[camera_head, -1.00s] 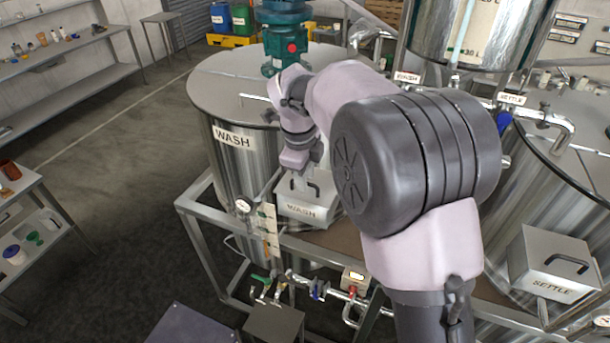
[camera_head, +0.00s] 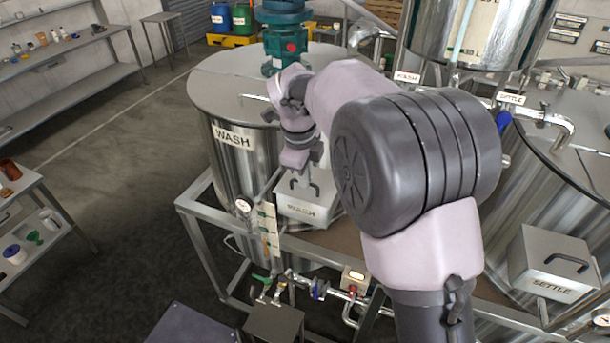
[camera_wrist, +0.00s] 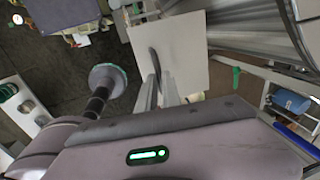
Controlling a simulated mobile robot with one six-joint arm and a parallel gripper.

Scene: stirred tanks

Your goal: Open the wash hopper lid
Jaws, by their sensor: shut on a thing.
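The wash hopper (camera_head: 298,209) is a pale metal box with a WASH label, in front of the WASH tank (camera_head: 228,165). Its lid shows in the wrist view as a pale square plate (camera_wrist: 185,50). A dark curved handle (camera_head: 315,188) stands on the lid and also shows in the wrist view (camera_wrist: 154,62). My gripper (camera_head: 303,174) is above the lid, with its fingers (camera_wrist: 160,93) shut on the handle. My arm hides the hopper's right side. I see no clear gap under the lid.
The SETTLE hopper (camera_head: 553,262) and its tank stand at the right. A green mixer motor (camera_head: 285,35) rises behind my wrist. A pressure gauge (camera_head: 243,206) and valves (camera_head: 270,288) sit at the frame's front. Open floor (camera_head: 110,200) lies at the left.

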